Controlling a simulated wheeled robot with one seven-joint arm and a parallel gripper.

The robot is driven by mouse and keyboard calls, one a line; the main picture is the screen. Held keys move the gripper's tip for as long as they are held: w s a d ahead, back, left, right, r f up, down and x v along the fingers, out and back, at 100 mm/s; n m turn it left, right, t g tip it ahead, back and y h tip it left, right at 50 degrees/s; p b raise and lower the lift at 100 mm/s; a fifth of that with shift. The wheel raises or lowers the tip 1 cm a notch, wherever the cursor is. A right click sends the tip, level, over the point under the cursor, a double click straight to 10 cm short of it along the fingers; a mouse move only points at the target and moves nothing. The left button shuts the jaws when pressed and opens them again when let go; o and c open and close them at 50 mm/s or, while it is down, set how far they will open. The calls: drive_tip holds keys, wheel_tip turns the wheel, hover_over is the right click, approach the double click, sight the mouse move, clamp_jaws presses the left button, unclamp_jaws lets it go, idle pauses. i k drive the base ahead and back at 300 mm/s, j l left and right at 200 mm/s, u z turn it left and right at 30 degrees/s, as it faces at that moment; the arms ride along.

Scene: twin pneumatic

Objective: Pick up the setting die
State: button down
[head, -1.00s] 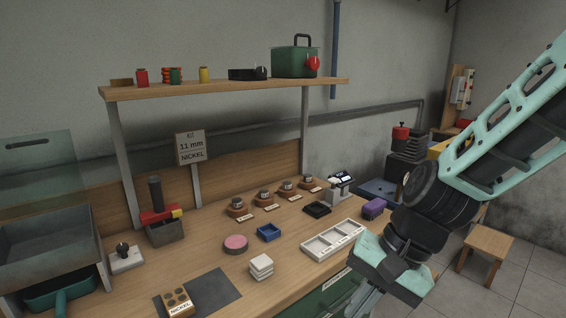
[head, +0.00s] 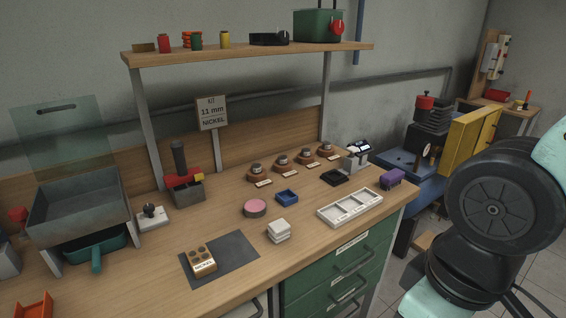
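Several small metal dies on round wooden bases stand in a row at the back right of the workbench, each with a small label in front; the leftmost die (head: 256,171) and the rightmost die (head: 326,149) show clearly. Their labels are too small to read, so I cannot tell which die is which size. A sign (head: 212,112) behind the bench reads "KIT 11 mm NICKEL". My arm fills the lower right of the head view, well right of the dies. My gripper's fingers are cut off below the picture's bottom edge.
On the bench (head: 130,290) stand a white divided tray (head: 349,208), a blue tray (head: 287,197), a pink disc (head: 255,208), white pads (head: 279,230), a purple block (head: 393,177) and a NICKEL-labelled block (head: 203,261) on a dark mat (head: 236,258). A shelf (head: 240,54) overhangs the back.

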sight(282, 159)
drive_tip(key=i+j+u, duration=0.1)
drive_tip(key=i+u, duration=0.15)
drive_tip(key=i, duration=0.35)
drive_tip(key=i+u, duration=0.3)
drive_tip(key=i, duration=0.3)
